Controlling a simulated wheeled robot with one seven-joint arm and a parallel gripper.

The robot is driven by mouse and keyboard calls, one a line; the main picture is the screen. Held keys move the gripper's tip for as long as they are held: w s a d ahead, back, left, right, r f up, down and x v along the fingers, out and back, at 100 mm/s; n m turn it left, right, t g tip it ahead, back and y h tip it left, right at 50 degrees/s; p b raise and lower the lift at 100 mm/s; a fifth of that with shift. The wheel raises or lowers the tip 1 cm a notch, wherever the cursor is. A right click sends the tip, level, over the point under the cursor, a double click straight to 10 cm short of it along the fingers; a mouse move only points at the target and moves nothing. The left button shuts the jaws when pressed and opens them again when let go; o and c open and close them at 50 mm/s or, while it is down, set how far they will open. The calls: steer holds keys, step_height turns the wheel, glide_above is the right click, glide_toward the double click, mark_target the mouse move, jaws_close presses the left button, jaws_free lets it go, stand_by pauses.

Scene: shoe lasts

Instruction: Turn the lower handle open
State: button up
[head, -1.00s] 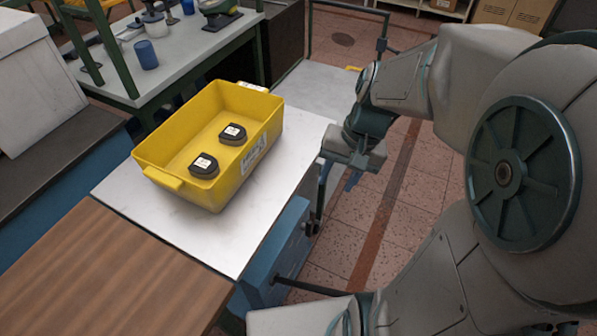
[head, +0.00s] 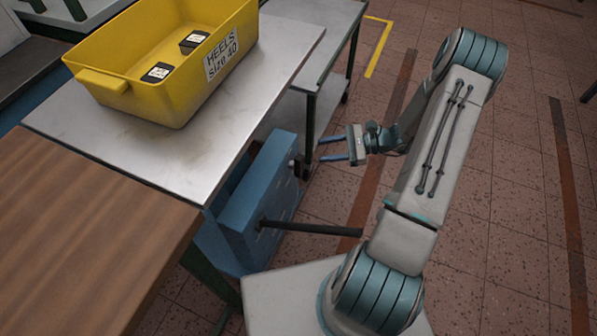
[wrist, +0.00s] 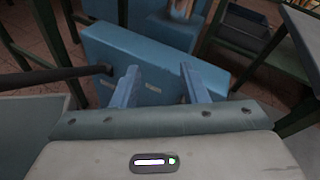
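A blue box-like unit (head: 262,195) sits beneath the edge of the metal-topped table. A long dark bar handle (head: 310,229) sticks out from its face; in the wrist view this bar (wrist: 55,75) enters from the left and meets the blue face (wrist: 150,60). A smaller dark fitting (head: 297,167) sits at the unit's far end. I cannot tell for certain which of them is the lower handle. My gripper (head: 322,150) is open and empty, its fingers pointing left towards the small fitting, apart from the long bar. The wrist view shows both fingers (wrist: 162,85) spread before the blue face.
A yellow crate (head: 165,95) labelled "HEELS Size 40" holds two dark pieces on the metal tabletop (head: 150,150). A wooden top (head: 80,235) adjoins at left. A grey shelved trolley (head: 315,50) stands beyond the unit. The tiled floor to the right is clear.

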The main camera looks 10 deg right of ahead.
mark_target(301, 164)
steer(key=w+d+f+m+t+b, duration=0.1)
steer(key=d+f+m+t+b, duration=0.2)
steer(key=f, duration=0.5)
steer(key=d+f+m+t+b, duration=0.15)
steer(key=f+m+t, duration=0.25)
steer(key=f, duration=0.5)
steer(key=b+x, duration=0.2)
steer(key=x, duration=1.2)
steer(key=shift+r, duration=0.2)
steer(key=shift+d, duration=0.1)
jaws_close()
